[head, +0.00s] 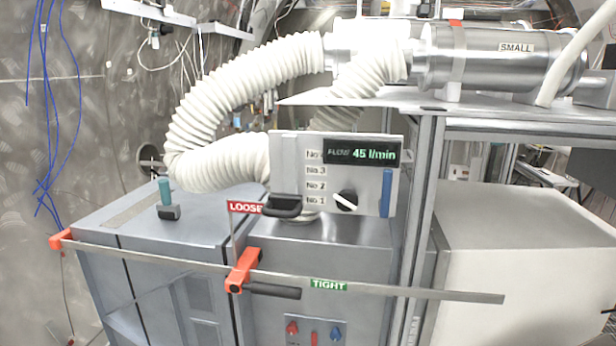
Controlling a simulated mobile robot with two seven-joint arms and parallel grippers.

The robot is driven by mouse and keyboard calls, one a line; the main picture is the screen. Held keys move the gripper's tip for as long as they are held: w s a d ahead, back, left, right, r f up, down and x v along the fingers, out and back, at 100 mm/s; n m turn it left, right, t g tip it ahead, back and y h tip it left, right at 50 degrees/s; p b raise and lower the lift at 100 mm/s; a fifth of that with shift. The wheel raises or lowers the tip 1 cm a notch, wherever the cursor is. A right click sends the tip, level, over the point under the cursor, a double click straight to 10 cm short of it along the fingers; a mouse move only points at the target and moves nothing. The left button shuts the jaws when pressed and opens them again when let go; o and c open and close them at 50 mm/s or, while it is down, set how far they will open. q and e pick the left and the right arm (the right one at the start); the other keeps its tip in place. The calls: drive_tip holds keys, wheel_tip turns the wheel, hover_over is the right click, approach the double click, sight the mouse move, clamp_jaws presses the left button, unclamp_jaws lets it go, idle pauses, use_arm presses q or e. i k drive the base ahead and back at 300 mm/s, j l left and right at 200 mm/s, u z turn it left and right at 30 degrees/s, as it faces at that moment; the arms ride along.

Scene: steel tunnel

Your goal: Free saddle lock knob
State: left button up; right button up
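No part in view is marked as the saddle lock knob, so I cannot tell for certain which it is. A grey panel (290,150) carries a round black knob (346,201) with a white mark, beside labels No.1 to No.3 and a fourth partly hidden one. A steel bar (400,292) spans the cabinet front. An orange sliding piece (241,270) sits on it, with a black handle (273,291) pointing right. A red LOOSE tag (245,207) stands above this piece, and a green TIGHT tag (328,285) is right of it. Neither gripper is in view.
A display (361,153) reads 45 l/min. White ribbed hoses (215,95) run behind the panel. A teal-handled tool (165,192) stands on the grey cabinet (215,212). A steel cylinder marked SMALL (470,58) lies on a shelf. A pale box (530,270) stands at right.

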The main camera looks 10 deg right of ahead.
sight(346, 201)
drive_tip(key=i+j, duration=0.3)
drive_tip(key=j, duration=0.15)
drive_tip(key=i+j+z, duration=0.1)
drive_tip(key=i+j, duration=0.25)
drive_tip(key=j, duration=0.15)
